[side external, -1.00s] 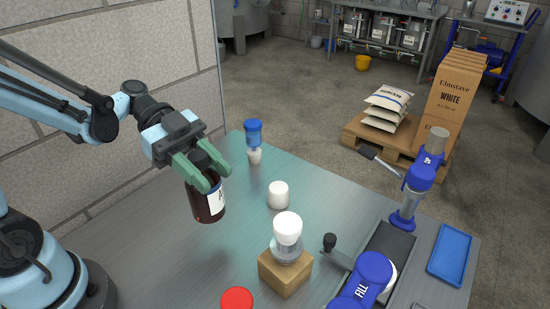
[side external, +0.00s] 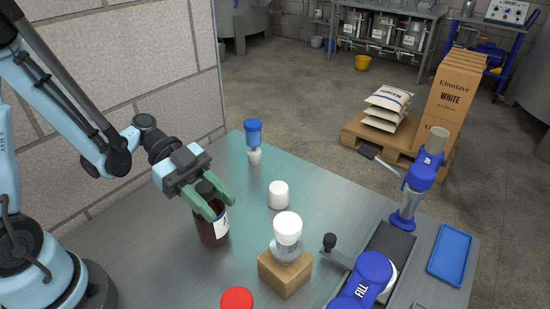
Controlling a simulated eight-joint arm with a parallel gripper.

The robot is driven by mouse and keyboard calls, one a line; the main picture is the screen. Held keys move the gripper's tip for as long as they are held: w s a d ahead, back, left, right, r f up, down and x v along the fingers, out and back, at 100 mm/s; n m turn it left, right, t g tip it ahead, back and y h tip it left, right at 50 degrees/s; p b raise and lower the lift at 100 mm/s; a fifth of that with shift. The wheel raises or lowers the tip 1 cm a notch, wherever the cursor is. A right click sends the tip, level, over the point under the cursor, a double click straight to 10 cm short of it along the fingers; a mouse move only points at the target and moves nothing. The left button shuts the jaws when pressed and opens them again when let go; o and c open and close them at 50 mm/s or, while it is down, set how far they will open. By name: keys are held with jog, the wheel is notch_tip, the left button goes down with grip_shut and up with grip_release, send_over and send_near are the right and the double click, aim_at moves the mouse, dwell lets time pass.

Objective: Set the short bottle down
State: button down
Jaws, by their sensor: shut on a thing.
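The short bottle (side external: 211,232) is dark brown with a black cap and a white label, in the left middle of the side view. It looks upright, with its base at or very close to the metal table (side external: 150,262); I cannot tell for sure whether it touches. My gripper (side external: 220,208) has green fingers and is shut on the bottle around its neck and shoulder. The fingers hide part of the bottle's upper body.
A white jar (side external: 278,195) and a wooden block (side external: 285,272) with a white-capped clear vessel (side external: 288,232) stand right of the bottle. A red cap (side external: 237,298) is at the front. A blue-topped item (side external: 253,140) stands behind. Blue filling equipment (side external: 372,270) is at right.

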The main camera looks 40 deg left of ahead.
jog(key=c, duration=0.6)
grip_release()
